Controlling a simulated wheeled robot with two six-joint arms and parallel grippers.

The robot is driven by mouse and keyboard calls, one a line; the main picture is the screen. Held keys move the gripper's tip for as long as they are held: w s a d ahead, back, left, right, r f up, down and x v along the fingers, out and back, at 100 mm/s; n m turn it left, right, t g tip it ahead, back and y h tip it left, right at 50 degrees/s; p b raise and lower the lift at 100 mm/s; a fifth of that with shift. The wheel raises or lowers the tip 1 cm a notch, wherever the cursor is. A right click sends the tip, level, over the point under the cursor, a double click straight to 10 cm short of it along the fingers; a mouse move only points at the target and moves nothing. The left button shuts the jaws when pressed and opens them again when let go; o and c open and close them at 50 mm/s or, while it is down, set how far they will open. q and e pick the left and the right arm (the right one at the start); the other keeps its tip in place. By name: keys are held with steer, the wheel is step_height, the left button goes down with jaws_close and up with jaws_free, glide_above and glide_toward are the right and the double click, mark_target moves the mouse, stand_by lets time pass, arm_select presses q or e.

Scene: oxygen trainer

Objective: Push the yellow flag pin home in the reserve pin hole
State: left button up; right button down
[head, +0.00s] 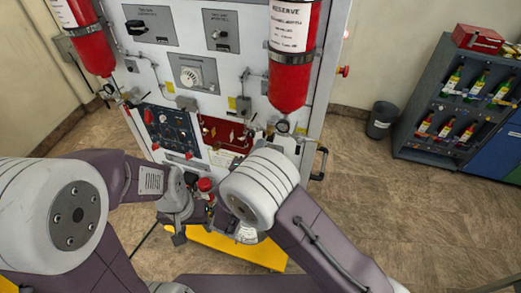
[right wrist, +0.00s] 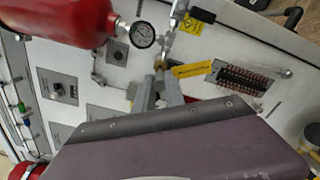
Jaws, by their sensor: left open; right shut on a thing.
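The yellow flag pin (right wrist: 192,70) shows in the right wrist view, its flag pointing right from beside my fingertips. My right gripper (right wrist: 158,78) is shut on it, just below a pressure gauge on the trainer panel. The reserve pin hole cannot be made out; the fingertips and pin cover that area. In the head view my right wrist hides the right gripper and the pin. The red reserve cylinder (head: 290,70) hangs above, and also fills the upper left of the right wrist view (right wrist: 60,20). My left gripper (head: 187,200) is open in front of the lower panel.
The white trainer panel (head: 245,50) has a second red cylinder (head: 85,40), a blue gauge panel (head: 168,130) and a dark red panel (head: 225,132). A bin (head: 381,120) and a bottle rack (head: 450,110) stand right.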

steer(key=shift+b, duration=0.3)
stand_by(0.6)
steer(key=shift+b, duration=0.35)
steer(key=shift+b+x, duration=0.8)
steer(key=shift+x, duration=1.2)
steer(key=c, duration=1.3)
jaws_free()
